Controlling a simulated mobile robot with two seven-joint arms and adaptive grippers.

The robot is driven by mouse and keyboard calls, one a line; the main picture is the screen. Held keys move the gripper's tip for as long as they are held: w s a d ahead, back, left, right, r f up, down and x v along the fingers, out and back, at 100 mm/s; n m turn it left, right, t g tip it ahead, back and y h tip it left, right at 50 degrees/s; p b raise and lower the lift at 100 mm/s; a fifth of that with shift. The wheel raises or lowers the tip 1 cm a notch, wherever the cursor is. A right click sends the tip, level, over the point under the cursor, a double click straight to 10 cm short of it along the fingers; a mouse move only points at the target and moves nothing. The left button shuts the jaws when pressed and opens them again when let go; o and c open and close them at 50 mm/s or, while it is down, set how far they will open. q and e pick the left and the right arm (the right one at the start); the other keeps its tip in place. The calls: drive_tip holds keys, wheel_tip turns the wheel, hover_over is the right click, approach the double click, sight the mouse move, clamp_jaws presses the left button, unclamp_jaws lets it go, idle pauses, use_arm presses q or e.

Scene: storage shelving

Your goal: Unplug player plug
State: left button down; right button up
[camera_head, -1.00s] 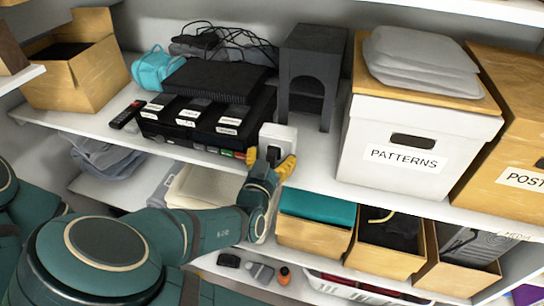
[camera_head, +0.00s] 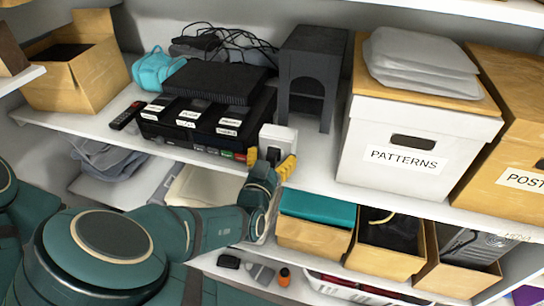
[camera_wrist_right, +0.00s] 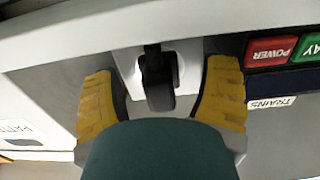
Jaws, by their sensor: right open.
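The black player plug (camera_head: 273,155) sits in a white socket block (camera_head: 281,137) at the shelf's front, right of the black player (camera_head: 205,138). My right gripper (camera_head: 271,163) is open, with one yellow finger on either side of the plug. In the right wrist view, the plug (camera_wrist_right: 157,80) hangs between the two spread fingers (camera_wrist_right: 160,98), with a visible gap on each side. The socket block (camera_wrist_right: 130,68) is behind it. The player's red POWER button (camera_wrist_right: 271,51) shows at the right. My left gripper is out of view.
A white PATTERNS box (camera_head: 412,150) stands right of the socket, and a dark grey arched stand (camera_head: 309,75) behind it. A remote (camera_head: 126,115) lies left of the player. Open bins (camera_head: 315,238) fill the shelf below.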

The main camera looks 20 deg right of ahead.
clamp_jaws()
drive_tip(key=shift+s+a, duration=0.2)
idle(0.4)
drive_tip(key=shift+p+v, duration=0.5)
drive_tip(key=shift+v, duration=2.25)
drive_tip(key=shift+d, duration=0.1)
